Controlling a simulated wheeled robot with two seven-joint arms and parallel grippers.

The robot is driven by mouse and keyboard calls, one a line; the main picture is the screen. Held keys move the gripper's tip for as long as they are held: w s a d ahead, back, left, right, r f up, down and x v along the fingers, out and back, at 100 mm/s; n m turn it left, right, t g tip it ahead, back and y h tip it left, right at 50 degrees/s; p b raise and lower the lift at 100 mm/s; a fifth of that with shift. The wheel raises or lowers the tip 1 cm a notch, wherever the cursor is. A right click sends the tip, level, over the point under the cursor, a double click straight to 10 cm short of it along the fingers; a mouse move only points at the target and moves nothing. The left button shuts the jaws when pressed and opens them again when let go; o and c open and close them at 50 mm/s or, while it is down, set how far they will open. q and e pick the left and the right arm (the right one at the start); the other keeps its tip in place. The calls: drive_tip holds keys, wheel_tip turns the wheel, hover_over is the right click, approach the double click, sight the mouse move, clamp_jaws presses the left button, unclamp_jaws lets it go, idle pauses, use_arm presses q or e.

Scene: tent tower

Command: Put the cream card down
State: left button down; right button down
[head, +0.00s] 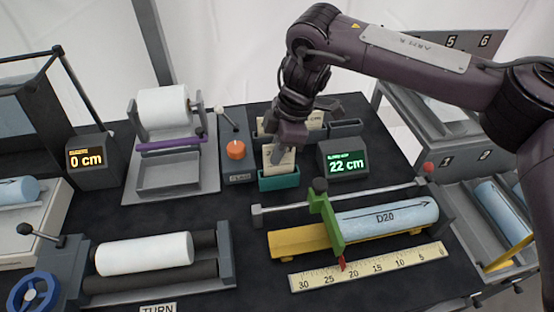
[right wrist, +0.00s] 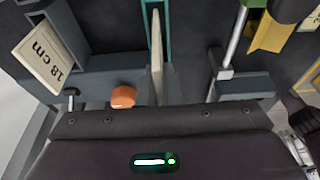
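The cream card (head: 281,160) stands upright with its lower part at the teal holder (head: 279,182). In the right wrist view the cream card (right wrist: 156,45) shows edge-on as a thin strip, in line with the slot of the teal holder (right wrist: 168,30). My right gripper (head: 277,152) points down over the holder, its fingers close on both sides of the card's upper part. Whether the card's bottom edge rests on the holder's floor is hidden. My left gripper is not in view.
A dark holder with another cream card (head: 316,120) stands behind; that card reads 18 cm in the right wrist view (right wrist: 44,60). A 22 cm display (head: 345,163) stands right of the teal holder, an orange knob (head: 236,150) left. A rail with a green slider (head: 325,212) lies in front.

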sight(272, 175)
wheel_tip(272, 175, down, 3)
drive_tip(key=shift+f, duration=0.2)
drive_tip(key=shift+f, duration=0.15)
drive_tip(key=c, duration=1.6)
unclamp_jaws()
